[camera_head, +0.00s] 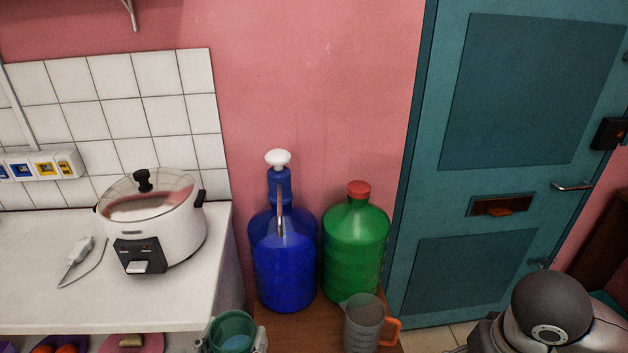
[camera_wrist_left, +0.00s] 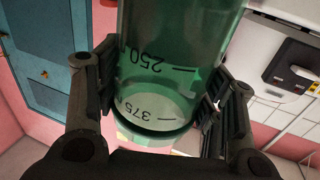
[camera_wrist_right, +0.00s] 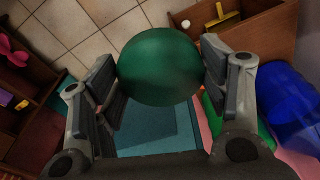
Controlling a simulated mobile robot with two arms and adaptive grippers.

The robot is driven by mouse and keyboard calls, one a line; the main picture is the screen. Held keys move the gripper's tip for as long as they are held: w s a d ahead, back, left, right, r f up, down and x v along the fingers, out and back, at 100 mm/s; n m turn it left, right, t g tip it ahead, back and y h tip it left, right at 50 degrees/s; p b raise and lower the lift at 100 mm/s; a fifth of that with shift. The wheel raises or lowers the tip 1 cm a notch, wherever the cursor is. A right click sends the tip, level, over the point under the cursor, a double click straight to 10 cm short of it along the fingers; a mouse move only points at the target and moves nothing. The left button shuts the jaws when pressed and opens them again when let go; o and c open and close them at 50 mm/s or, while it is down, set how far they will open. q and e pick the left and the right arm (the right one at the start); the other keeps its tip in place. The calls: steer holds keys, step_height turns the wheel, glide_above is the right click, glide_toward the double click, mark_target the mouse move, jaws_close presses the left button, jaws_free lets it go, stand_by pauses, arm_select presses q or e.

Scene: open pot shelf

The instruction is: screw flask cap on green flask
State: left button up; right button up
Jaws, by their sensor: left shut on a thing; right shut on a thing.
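The green flask (camera_wrist_left: 180,60) is see-through with volume marks, and it fills the middle of the left wrist view. My left gripper (camera_wrist_left: 163,88) is shut on it, with a finger on each side. In the head view the flask (camera_head: 232,328) stands out at the bottom edge, its round open top facing up. The flask cap (camera_wrist_right: 158,66) is a round, dark green piece in the right wrist view. My right gripper (camera_wrist_right: 158,80) is shut on it, one finger at each side. The cap is not in the head view, and its underside is hidden.
A blue bottle (camera_head: 284,260) with a white pump, a green bottle (camera_head: 356,245) with a red cap and a measuring jug (camera_head: 364,328) stand on a wooden surface. A rice cooker (camera_head: 160,222) sits on the white counter (camera_head: 30,260) at left. A teal door (camera_head: 500,130) is at right.

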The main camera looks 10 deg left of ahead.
arm_select(q)
steer(key=w+d+m+g+h, duration=0.2)
steer(key=w+d+m+h, duration=0.1)
steer(key=d, duration=0.4)
steer(key=w+d+r+m+g+h, duration=0.1)
steer(key=w+d+m+g+h, duration=0.1)
steer(key=d+m+h, duration=0.3)
steer(key=w+d+h, duration=0.1)
steer(key=d+h, duration=0.1)
steer(key=h, duration=0.1)
steer(key=shift+h, duration=0.3)
arm_select(e)
steer(key=shift+a, duration=0.1)
steer(key=w+a+r+n, duration=0.3)
steer(key=a+r+n, duration=0.3)
steer(key=a, duration=0.5)
steer(key=w+a+r+n+y, duration=0.1)
steer(key=w+a+r+n, duration=0.2)
steer(key=a+r+n, duration=0.3)
steer(key=a+r, duration=0.3)
steer(key=a, duration=0.3)
steer(key=shift+a+g, duration=0.3)
steer(key=shift+f, duration=1.95)
